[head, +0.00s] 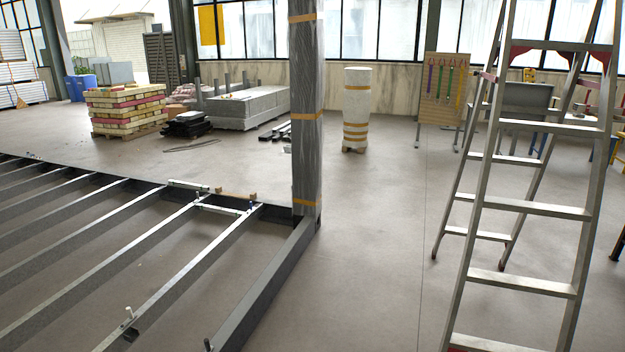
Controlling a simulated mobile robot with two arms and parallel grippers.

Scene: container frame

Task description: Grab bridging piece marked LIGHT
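No piece with a readable LIGHT mark shows in the head view. A few short pieces lie at the corner of the steel floor frame (265,285), left of the wrapped column. One is a pale metal piece (188,185) on the frame's far edge. Beside it is a short brown, wood-coloured piece (236,195). A light metal piece (220,208) spans between two joists just in front of them. They are too small to tell any lettering. Neither of my grippers is in view.
A plastic-wrapped column (305,120) stands at the frame's corner. A stepladder (530,205) fills the right side. A tool board (443,85), a wrapped roll (356,110) and stacked lumber (125,110) stand farther back. The floor between column and ladder is clear.

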